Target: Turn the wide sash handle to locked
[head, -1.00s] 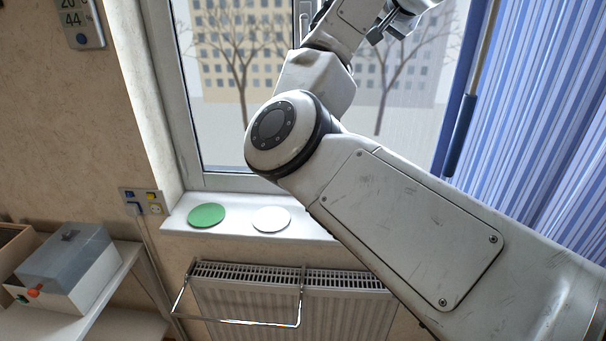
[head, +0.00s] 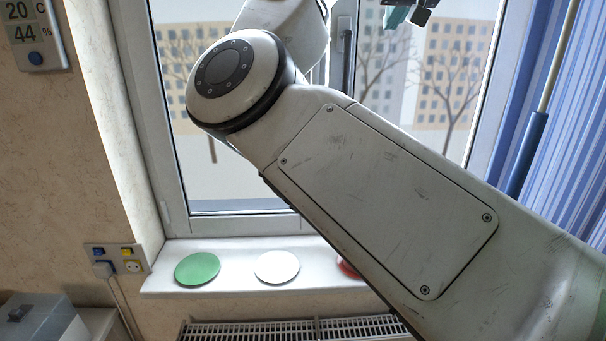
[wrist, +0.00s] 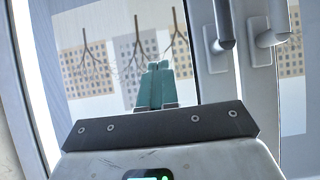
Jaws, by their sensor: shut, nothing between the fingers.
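Two window handles show in the wrist view, where the scene looks upside down: one handle (wrist: 224,22) on a pale plate, and a second handle (wrist: 281,20) beside it. Both levers run toward the top edge of that picture. I cannot tell which belongs to the wide sash. In the head view a dark handle lever (head: 347,62) hangs roughly upright on the middle frame, partly hidden by my arm. My gripper (wrist: 158,68) has teal fingers, shut and empty, in front of the glass and apart from both handles. Its end also shows at the head view's top edge (head: 397,15).
The sill (head: 220,265) below carries a green disc (head: 197,268), a white disc (head: 276,266) and a red disc (head: 346,268) partly behind my arm. A radiator (head: 250,330) is underneath. A blue curtain (head: 570,120) and rod stand right. A thermometer display (head: 33,32) hangs left.

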